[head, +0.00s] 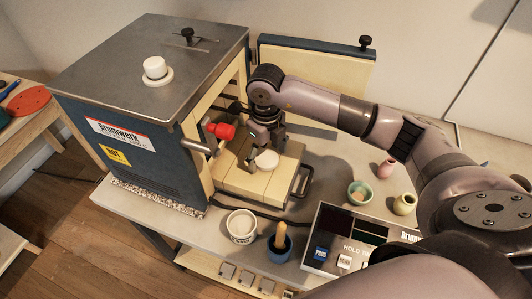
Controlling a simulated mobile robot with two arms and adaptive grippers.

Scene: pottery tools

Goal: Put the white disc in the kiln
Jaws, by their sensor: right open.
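The white disc (266,161) lies on a cream slab (243,185) at the front of the kiln (140,150). The slab sticks out of the kiln's opening and has a dark handle at its right end. The kiln is a blue-grey box with a metal top, and its cream-lined door (325,78) stands open behind my right arm. My right gripper (262,146) is open, just above and at the left edge of the disc. The fingers overlap the disc in the view, so I cannot tell whether they touch it. My left gripper is not in view.
A red knob (221,131) juts from the kiln's front. In front stand a white bowl (241,225), a blue cup with a wooden tool (279,243) and a control panel (345,235). Small pots, one green (361,193), stand to the right.

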